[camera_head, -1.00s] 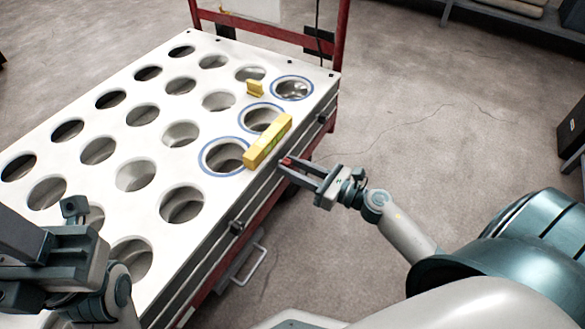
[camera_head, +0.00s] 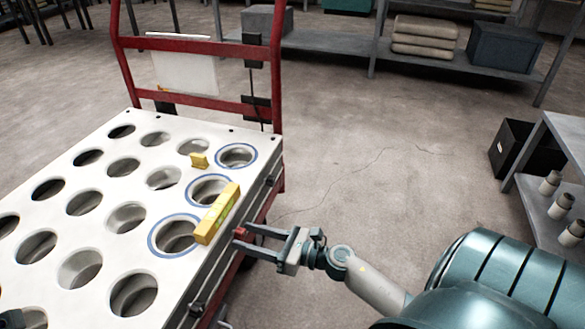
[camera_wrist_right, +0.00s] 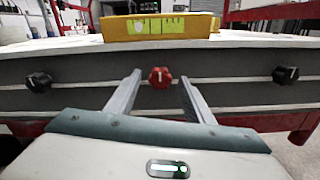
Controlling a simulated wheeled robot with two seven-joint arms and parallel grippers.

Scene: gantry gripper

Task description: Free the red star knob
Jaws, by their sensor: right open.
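The red star knob (camera_wrist_right: 160,77) sits on the side face of the white perforated table, below the yellow bar. In the head view the knob (camera_head: 240,233) shows at the fingertips of my right gripper (camera_head: 248,241). In the right wrist view my right gripper (camera_wrist_right: 160,88) is open, with one finger on each side of the knob and gaps between them. I cannot tell whether the fingertips reach past the knob. A small part of my left arm shows at the lower left edge of the head view; its gripper jaws are out of view.
The yellow bar (camera_head: 217,213) lies along the edge of the perforated table (camera_head: 110,255), beside blue-ringed holes. Black knobs (camera_wrist_right: 39,82) flank the red one on the same face. A red frame (camera_head: 277,80) rises behind.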

